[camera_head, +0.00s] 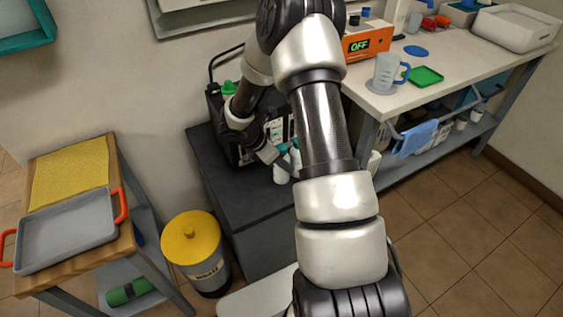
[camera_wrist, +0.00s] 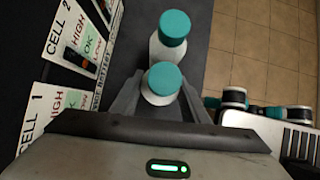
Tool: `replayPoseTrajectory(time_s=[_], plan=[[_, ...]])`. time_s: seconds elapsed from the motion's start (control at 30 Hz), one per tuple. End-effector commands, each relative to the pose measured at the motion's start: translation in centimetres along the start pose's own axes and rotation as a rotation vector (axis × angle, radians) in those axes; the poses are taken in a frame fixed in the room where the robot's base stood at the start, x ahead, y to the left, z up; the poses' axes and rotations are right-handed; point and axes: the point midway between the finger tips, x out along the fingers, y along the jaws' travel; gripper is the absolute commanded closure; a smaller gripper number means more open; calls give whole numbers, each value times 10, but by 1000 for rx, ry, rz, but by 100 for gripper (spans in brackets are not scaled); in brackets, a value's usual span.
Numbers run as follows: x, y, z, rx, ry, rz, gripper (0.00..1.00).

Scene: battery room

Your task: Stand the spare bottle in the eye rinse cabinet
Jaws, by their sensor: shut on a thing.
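Two white bottles with teal caps stand close together on the dark bench beside the black battery unit. In the wrist view my gripper (camera_wrist: 160,100) is shut on the nearer bottle (camera_wrist: 160,97), with one finger on each side below its cap. The other bottle (camera_wrist: 172,45) stands just beyond it. In the head view my gripper (camera_head: 272,153) is low beside the bottles (camera_head: 281,172), partly hidden by my arm. A teal-edged wall box (camera_head: 27,42), cut off at the upper left, may be the eye rinse cabinet; its inside is hardly visible.
The black battery unit (camera_head: 217,112) stands on the dark bench (camera_head: 236,197), close to the bottles. A yellow-lidded waste bin (camera_head: 192,238) and a wooden-topped cart with a grey tray (camera_head: 66,232) are at the left. A white workbench (camera_head: 452,62) is at the right.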

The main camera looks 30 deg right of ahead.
Motion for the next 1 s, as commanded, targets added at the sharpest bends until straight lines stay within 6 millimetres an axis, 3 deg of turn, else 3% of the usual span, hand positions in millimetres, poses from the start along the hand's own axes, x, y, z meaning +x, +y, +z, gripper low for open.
replayPoseTrajectory(time_s=[0.3, 0.33, 0.43, 0.77, 0.87, 1.0], plan=[[2, 1, -1, 1, -1, 1, 89], [2, 0, -1, 1, -1, 1, 56], [1, 0, -1, 1, 0, 0, 40], [-2, 0, 1, 1, 0, 0, 40], [-11, 1, 2, 0, -1, 2, 40], [-39, 1, 3, 1, -2, 3, 40]])
